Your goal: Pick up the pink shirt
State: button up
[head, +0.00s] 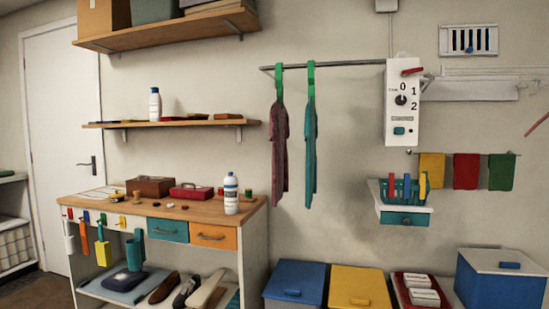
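A dusky pink shirt (281,150) hangs from the metal rail in the middle of the head view. It is seen nearly edge-on, with a green hanger or clip (279,84) at its top. A teal garment (310,140) hangs just to its right, also from a green hanger, with a gap between the two. My gripper is not in view.
The rail (330,66) runs along the wall to a white control box (402,100). A wooden workbench (150,203) stands to the left with a white bottle (231,193) near its right end. Blue (295,284) and yellow (360,287) lidded bins stand below.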

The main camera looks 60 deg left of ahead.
aim_at(279, 119)
jog(key=u, duration=2.55)
